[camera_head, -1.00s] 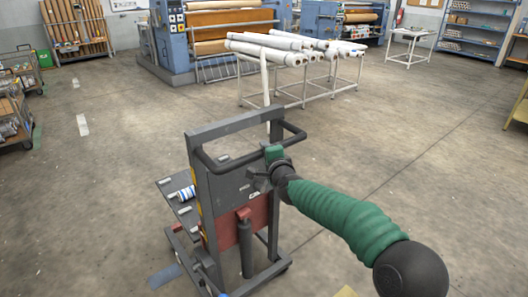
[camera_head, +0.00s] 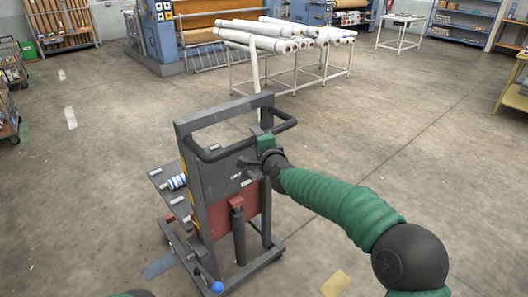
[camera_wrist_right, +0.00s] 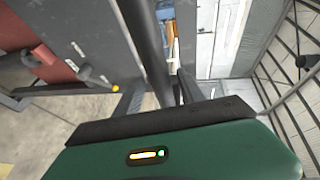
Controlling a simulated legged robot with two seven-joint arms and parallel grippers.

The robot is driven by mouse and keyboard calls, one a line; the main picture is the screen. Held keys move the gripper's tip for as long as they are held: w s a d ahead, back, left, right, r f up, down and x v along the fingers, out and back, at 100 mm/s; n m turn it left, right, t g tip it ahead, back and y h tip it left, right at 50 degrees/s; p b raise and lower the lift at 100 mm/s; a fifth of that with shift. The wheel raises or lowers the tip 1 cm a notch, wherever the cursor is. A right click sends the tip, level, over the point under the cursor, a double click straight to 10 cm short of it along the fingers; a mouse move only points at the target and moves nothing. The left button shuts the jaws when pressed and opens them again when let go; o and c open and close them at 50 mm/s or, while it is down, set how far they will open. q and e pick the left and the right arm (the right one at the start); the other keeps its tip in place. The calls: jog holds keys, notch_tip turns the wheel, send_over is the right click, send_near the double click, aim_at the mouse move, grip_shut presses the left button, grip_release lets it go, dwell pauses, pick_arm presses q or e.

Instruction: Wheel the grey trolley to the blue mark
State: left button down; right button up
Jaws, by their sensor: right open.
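The grey trolley (camera_head: 218,175) stands upright in the middle of the head view, with a dark loop handle (camera_head: 247,142) on its near side. My right gripper (camera_head: 264,158) is at the right part of this handle. In the right wrist view the open fingers (camera_wrist_right: 158,95) stand on both sides of the dark handle bar (camera_wrist_right: 147,45); I cannot tell whether they touch it. A blue mark (camera_head: 158,267) lies on the floor left of the trolley's base. My left gripper is out of view.
A yellow mark (camera_head: 335,283) lies on the floor at the bottom right. A white table (camera_head: 292,72) with several white rolls stands beyond the trolley, before a blue machine (camera_head: 165,35). Wheeled carts (camera_head: 8,75) stand at the far left. The floor on both sides is clear.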

jog(key=b+v, duration=0.1)
jog(key=v, duration=1.4)
jog(key=shift+s+f+b, duration=0.2)
jog(key=shift+s+b, duration=0.05)
jog(key=shift+b, duration=0.05)
jog(key=shift+d, duration=0.1)
